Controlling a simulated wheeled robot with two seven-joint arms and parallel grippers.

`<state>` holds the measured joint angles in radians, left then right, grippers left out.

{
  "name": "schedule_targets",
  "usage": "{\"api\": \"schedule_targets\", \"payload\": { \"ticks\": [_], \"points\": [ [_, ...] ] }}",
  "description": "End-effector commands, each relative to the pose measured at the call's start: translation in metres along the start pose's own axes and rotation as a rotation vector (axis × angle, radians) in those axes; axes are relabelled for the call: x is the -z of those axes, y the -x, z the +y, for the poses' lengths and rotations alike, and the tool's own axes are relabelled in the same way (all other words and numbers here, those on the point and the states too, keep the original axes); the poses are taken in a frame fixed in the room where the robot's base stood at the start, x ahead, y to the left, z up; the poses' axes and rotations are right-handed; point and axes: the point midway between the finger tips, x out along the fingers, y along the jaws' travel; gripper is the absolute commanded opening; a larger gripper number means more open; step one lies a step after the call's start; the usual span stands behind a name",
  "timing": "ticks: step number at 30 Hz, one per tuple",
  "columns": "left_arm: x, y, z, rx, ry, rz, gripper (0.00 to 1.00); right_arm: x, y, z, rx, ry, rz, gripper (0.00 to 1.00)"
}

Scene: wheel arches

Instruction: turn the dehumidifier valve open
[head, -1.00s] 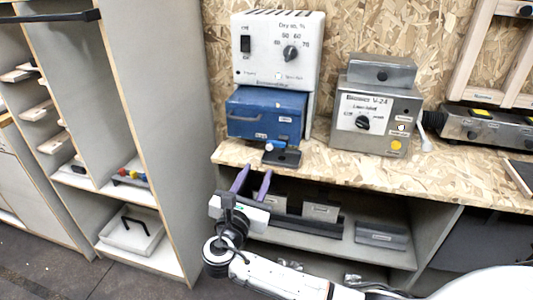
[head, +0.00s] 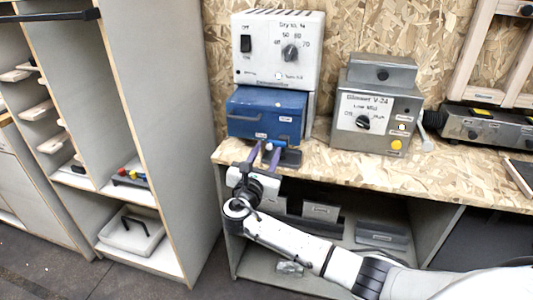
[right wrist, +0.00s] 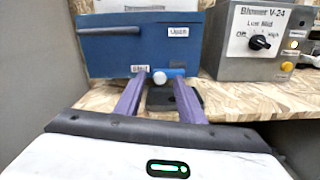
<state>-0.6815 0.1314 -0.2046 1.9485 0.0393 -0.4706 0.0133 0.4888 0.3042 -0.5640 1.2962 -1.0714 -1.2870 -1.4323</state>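The dehumidifier is a white box (head: 277,45) with a dial and a switch, above a blue tank (head: 265,112) with a dark handle. The valve, a small blue knob with a white end, sits low at the tank's front; it shows in the right wrist view (right wrist: 166,76). My right gripper (head: 264,154) is open, its two purple fingers pointing at the tank. In the right wrist view the fingers (right wrist: 160,94) stand apart, left and right of the valve, with nothing clamped between them. Whether the tips reach past the knob is unclear. My left gripper is not in view.
A black block (right wrist: 176,97) lies on the chipboard bench top (head: 370,168) below the valve. A grey blower box (head: 375,120) stands to the right. A shelf with grey bins (head: 320,210) lies under the bench. A tall grey cabinet (head: 160,110) is at left.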

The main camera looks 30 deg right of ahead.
Motion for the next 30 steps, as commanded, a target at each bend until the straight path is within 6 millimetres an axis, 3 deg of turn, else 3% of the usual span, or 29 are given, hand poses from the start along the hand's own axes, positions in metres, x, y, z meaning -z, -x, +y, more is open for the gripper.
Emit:
{"api": "schedule_targets", "payload": {
  "ticks": [1, 6, 17, 30],
  "points": [
    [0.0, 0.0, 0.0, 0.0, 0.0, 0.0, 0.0, 0.0, 0.0, 0.0, 0.0, 0.0, 0.0, 0.29],
    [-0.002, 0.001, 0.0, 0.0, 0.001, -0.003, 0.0, 0.0, 0.0, 0.0, 0.0, 0.0, 0.0, 0.0],
    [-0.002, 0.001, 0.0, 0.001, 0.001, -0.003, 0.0, -0.001, 0.001, 0.001, 0.0, -0.044, 0.001, 0.0],
    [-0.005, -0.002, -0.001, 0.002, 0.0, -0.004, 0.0, -0.011, 0.001, 0.0, 0.0, -0.368, 0.002, 0.0]
  ]
}}
